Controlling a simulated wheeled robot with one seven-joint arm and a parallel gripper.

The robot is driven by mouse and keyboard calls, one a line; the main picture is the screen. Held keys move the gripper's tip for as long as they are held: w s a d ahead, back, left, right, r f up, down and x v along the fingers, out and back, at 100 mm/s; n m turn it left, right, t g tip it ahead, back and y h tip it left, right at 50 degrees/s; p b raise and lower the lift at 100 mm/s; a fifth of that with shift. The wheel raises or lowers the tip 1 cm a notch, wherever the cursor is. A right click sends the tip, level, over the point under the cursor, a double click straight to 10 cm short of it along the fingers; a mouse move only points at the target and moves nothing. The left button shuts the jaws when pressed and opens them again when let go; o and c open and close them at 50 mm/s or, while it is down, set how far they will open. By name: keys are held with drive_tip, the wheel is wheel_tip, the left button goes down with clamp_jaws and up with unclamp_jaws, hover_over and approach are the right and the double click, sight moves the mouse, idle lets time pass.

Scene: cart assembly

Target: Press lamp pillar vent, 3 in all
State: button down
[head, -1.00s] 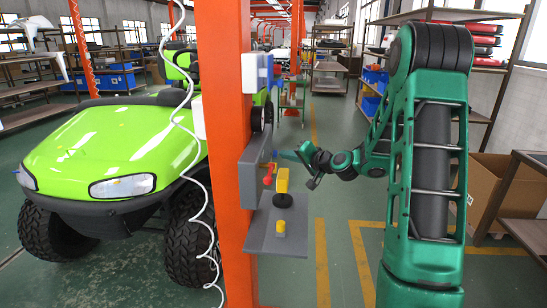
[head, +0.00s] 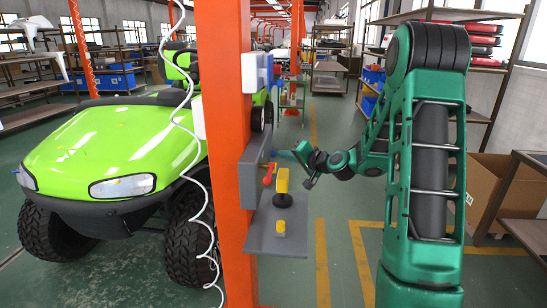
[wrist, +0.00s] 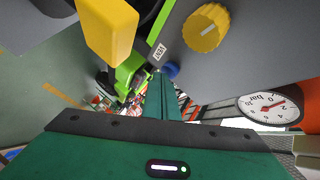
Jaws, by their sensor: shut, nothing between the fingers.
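My gripper (head: 276,153) is shut and empty, its narrow teal fingers pointing at the grey panel (head: 249,170) on the orange pillar (head: 222,120). In the wrist view the closed fingertips (wrist: 160,76) lie right beside a round blue button (wrist: 171,70) on the grey panel face. Whether they touch it cannot be told. A small white label (wrist: 159,51) is next to the button; its text is too small to read surely. No lit lamp can be made out.
A yellow ribbed knob (wrist: 205,28) and a dial gauge (wrist: 268,107) sit near the button. A yellow block (wrist: 108,30) stands close to the left of the fingers. A grey shelf (head: 262,237) juts below the panel. A green cart (head: 110,150) stands left; the aisle is clear.

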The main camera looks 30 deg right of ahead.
idle(0.3)
drive_tip(key=shift+s+d, duration=0.5)
drive_tip(key=shift+d, duration=0.2)
drive_tip(key=shift+d, duration=0.1)
drive_tip(key=shift+s+d, duration=0.7)
drive_tip(key=shift+d, duration=0.3)
drive_tip(key=shift+s+d, duration=0.7)
drive_tip(key=shift+d, duration=0.3)
idle(1.2)
drive_tip(key=shift+s+d, duration=0.5)
drive_tip(key=shift+d, duration=0.3)
drive_tip(key=shift+s+d, duration=0.5)
drive_tip(key=shift+d, duration=0.3)
